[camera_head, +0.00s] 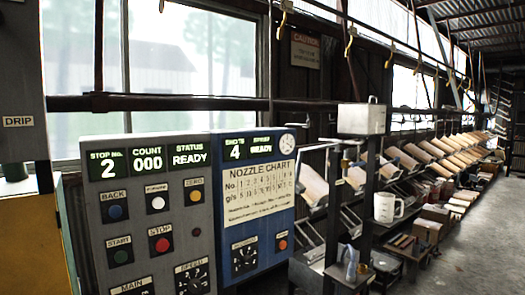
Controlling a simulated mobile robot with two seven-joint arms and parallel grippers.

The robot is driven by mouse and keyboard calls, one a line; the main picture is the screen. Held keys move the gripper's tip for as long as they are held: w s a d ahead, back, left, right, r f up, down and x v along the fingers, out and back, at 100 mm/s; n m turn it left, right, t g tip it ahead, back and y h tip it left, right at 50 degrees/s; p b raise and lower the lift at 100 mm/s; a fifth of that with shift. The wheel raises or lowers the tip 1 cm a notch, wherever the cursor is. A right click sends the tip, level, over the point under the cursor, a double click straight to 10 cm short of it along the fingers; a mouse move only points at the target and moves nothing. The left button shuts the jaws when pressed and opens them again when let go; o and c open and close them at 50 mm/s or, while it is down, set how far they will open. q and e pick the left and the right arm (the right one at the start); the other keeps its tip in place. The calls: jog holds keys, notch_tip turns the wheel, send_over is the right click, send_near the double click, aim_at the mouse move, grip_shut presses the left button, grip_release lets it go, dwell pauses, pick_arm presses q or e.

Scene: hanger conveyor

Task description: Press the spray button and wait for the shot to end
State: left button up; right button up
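A blue panel (272,212) stands right of a grey control panel (137,228). It carries a nozzle chart, a black dial (244,256) and a small orange-red button (282,243) at lower right. The label over that button is too small to read, so I cannot tell for sure that it is the spray button. The blue panel's display (248,149) shows 4 and what looks like READY. The grey panel's displays read stop 2, count 000 and status READY. Neither of my grippers is in view.
The grey panel has several buttons, including a red stop button (160,244) and a green start button (120,256). Hooks hang overhead. Open floor (478,255) lies at right.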

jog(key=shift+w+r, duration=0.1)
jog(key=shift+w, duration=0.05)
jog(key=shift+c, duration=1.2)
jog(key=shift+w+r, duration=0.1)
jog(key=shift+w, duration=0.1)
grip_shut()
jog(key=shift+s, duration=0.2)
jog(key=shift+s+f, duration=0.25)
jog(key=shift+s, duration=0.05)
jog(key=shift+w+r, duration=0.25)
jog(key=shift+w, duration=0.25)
